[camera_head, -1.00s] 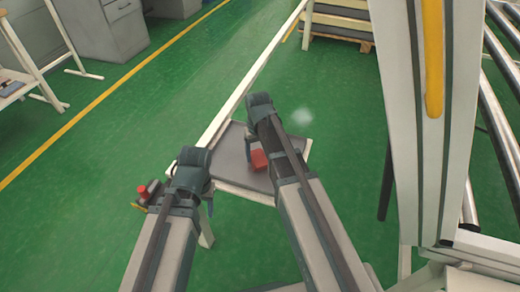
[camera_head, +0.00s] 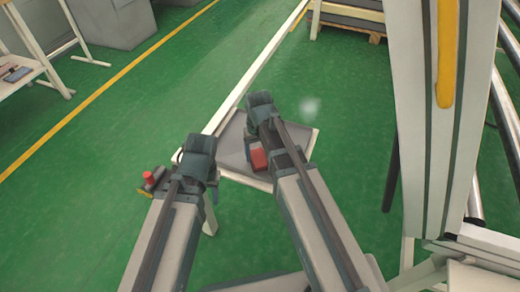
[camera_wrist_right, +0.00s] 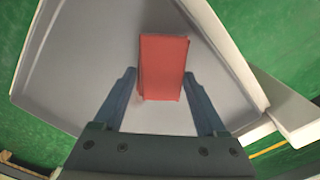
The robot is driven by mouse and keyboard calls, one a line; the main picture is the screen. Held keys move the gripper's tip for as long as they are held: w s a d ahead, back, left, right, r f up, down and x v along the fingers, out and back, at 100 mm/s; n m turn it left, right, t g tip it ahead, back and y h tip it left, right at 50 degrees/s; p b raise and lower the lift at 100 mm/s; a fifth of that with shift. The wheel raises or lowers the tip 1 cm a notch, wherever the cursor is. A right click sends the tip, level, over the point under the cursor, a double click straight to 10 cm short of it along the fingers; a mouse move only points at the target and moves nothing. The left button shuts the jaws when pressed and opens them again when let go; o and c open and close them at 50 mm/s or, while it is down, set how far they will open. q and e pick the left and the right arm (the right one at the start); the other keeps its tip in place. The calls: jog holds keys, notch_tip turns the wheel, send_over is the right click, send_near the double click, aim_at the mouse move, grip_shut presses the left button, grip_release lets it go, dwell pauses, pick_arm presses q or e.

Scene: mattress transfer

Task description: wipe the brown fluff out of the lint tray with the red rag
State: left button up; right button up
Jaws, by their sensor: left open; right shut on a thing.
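The lint tray (camera_head: 235,140) is a shallow grey tray with a pale rim, partly hidden by my right arm. It also fills much of the right wrist view (camera_wrist_right: 85,60). The red rag (camera_head: 259,159) is a small block-like piece over the tray; in the right wrist view (camera_wrist_right: 163,65) it sits between the fingers. My right gripper (camera_wrist_right: 160,85) is shut on the rag. I cannot tell whether the rag touches the tray floor. No brown fluff shows in the visible part of the tray. My left gripper (camera_head: 213,192) is open and empty, left of the tray.
A small red-topped device (camera_head: 150,178) is left of my left arm. A white post with a yellow strip (camera_head: 447,60) and metal rollers (camera_head: 507,110) stand at right. A long white rail (camera_head: 255,70) runs back from the tray. Green floor is open at left.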

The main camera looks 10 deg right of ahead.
jog(key=shift+r, duration=0.1)
jog(key=shift+w, duration=0.1)
jog(key=shift+w+d, duration=0.55)
jog(key=shift+w, duration=0.25)
jog(key=shift+w+d, duration=0.55)
jog(key=shift+w, duration=0.25)
jog(key=shift+w+d, duration=0.6)
jog(key=shift+w, duration=0.25)
jog(key=shift+w+d, duration=0.55)
jog(key=shift+w, duration=0.3)
notch_tip(320, 180, up, 6)
jog(key=p, duration=0.6)
jog(key=shift+s, duration=0.1)
